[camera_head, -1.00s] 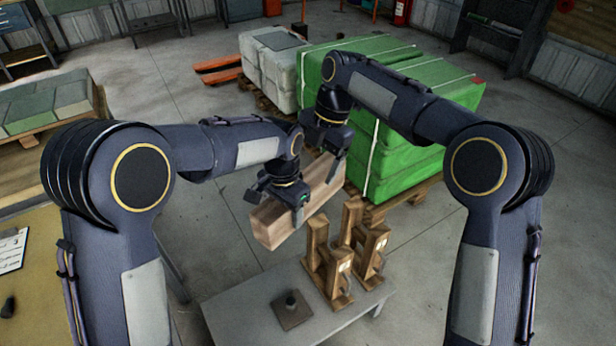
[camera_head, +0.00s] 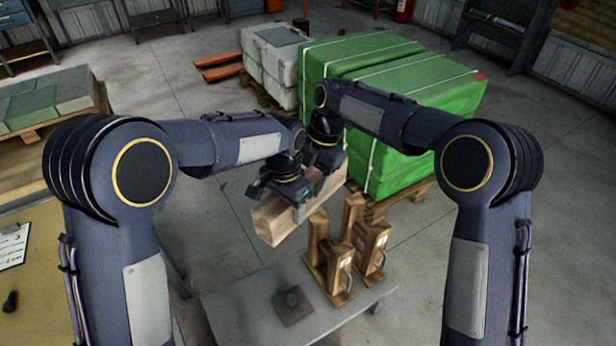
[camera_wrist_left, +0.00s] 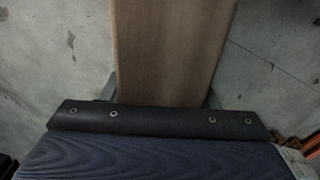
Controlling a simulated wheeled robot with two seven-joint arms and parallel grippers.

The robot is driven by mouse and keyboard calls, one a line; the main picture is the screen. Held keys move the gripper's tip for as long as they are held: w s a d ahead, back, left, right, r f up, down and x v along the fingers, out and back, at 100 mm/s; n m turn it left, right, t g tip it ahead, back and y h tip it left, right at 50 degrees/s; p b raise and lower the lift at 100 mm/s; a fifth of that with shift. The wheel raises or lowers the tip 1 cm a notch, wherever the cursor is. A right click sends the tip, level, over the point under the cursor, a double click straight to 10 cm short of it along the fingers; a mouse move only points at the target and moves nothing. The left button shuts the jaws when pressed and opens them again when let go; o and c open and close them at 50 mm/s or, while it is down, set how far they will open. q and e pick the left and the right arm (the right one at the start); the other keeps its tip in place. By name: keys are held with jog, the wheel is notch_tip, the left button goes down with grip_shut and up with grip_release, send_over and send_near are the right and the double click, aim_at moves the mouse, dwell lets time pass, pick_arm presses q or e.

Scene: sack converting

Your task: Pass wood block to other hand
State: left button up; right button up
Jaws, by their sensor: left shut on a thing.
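The wood block (camera_head: 272,222) is a long light-brown beam held in the air above the grey table's far edge. My left gripper (camera_head: 284,194) is shut on it from above, around its middle part. In the left wrist view the block (camera_wrist_left: 165,50) runs straight out between the fingers, whose tips (camera_wrist_left: 162,92) show only a little at its two sides. My right gripper (camera_head: 326,158) is close to the left one, over the block's far right part. Its fingers are mostly hidden, so I cannot tell whether they touch the block.
Below the block, the grey table (camera_head: 240,308) carries brown wooden stands (camera_head: 340,260) and a small dark plate with a knob (camera_head: 292,302). Green wrapped stacks (camera_head: 400,150) stand on a pallet behind the right arm. A tan surface with a clipboard (camera_head: 12,246) lies at the left.

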pick_arm(q)
jog(key=shift+w, duration=0.15)
pick_arm(e)
jog(key=c, duration=0.9)
pick_arm(q)
jog(key=o, duration=1.6)
pick_arm(e)
jog(key=shift+r, duration=0.1)
grip_shut()
pick_arm(q)
jog(key=shift+o, duration=0.2)
jog(key=shift+r, duration=0.1)
